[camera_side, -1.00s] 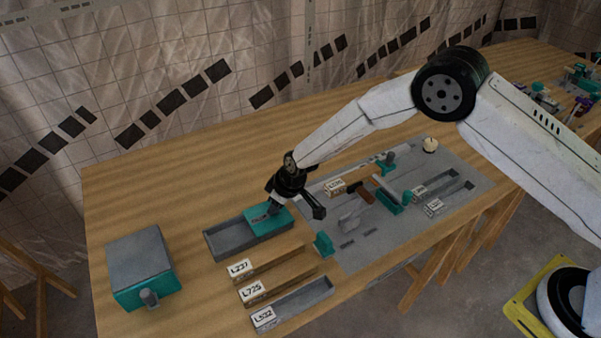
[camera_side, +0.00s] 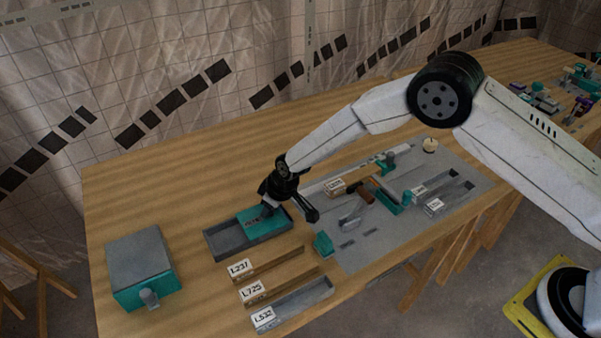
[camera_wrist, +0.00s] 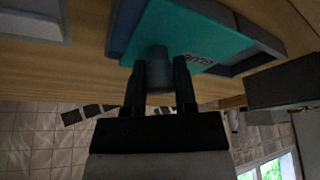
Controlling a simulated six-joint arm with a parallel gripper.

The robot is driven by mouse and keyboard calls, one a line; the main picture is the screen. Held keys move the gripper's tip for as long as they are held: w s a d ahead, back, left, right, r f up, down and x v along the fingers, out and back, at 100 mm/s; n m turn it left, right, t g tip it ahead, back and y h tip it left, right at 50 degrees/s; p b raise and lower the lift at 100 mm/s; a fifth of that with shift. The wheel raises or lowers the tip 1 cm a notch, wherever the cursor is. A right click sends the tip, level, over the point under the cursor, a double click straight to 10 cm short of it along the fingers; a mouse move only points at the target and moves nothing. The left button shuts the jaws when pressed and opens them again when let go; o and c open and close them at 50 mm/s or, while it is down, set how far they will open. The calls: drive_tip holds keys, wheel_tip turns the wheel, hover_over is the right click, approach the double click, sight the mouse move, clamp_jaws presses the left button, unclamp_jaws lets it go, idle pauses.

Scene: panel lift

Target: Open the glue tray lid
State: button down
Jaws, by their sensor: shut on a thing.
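The glue tray (camera_side: 222,244) is a long grey open box on the wooden table, left of the grey mat. Its teal lid (camera_side: 254,228) lies across the middle and right part; the left part is open, and a strip of grey tray shows at the right end. In the wrist view the lid (camera_wrist: 220,38) has dark lettering and a grey round knob (camera_wrist: 158,52). My gripper (camera_side: 267,209) points down at the lid; in the wrist view its two black fingers (camera_wrist: 159,72) are on either side of the knob, shut on it.
A teal and grey box (camera_side: 140,262) stands at the far left. Troughs labelled L237 (camera_side: 290,261), L725 (camera_side: 295,281) and L532 (camera_side: 305,301) lie in front of the tray. A grey mat (camera_side: 385,245) with several tools and teal blocks is to the right. The table behind the tray is clear.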

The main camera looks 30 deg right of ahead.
sight(240, 219)
drive_tip(key=a, duration=0.7)
drive_tip(key=shift+a, duration=0.35)
drive_tip(key=shift+c, duration=2)
unclamp_jaws()
drive_tip(key=shift+r, duration=0.1)
drive_tip(key=v, duration=0.7)
drive_tip(key=shift+r, duration=0.3)
drive_tip(key=shift+s+d, duration=0.15)
drive_tip(key=shift+s, duration=0.05)
